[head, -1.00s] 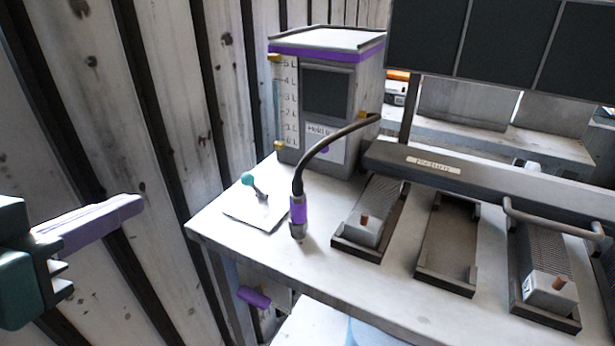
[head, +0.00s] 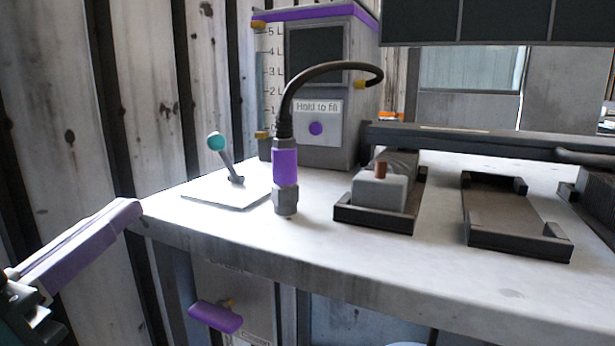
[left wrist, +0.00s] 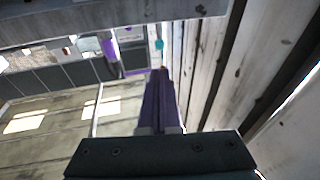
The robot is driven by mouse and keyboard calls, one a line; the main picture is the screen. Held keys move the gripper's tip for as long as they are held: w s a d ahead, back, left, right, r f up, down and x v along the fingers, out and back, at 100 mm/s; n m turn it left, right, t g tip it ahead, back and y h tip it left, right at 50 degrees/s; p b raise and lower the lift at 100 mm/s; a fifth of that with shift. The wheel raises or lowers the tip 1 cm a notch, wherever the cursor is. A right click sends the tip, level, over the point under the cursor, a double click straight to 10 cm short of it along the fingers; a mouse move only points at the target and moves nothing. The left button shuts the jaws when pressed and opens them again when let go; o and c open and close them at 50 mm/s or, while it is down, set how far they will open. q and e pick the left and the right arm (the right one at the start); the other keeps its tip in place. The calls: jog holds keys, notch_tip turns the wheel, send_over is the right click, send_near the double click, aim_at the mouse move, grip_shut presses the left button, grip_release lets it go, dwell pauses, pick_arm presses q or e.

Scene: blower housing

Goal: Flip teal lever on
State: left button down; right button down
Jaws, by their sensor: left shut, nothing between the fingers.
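The teal lever (head: 217,142) stands on a white plate (head: 228,194) at the left end of the bench. Its stick tilts to the left, with the round teal knob at the upper left of its pivot. My left gripper (head: 134,208) is purple, shut and empty, at the bench's left front corner. It is to the left of the lever and lower in the picture, apart from it. In the left wrist view the shut fingers (left wrist: 162,75) point up the picture, and the teal knob (left wrist: 159,44) shows small beyond their tips. My right gripper is not in view.
A purple-banded hose nozzle (head: 285,170) stands just right of the lever plate. Behind it is a tank (head: 330,140) with a level scale. Dark trays (head: 375,212) lie farther right. A purple handle (head: 215,316) sits below the bench edge. A plank wall (head: 75,120) is at left.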

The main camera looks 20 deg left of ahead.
aim_at(211, 145)
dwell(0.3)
pick_arm(q)
jog(key=b+x, duration=0.1)
jog(key=x, duration=1.3)
jog(key=shift+r, duration=0.1)
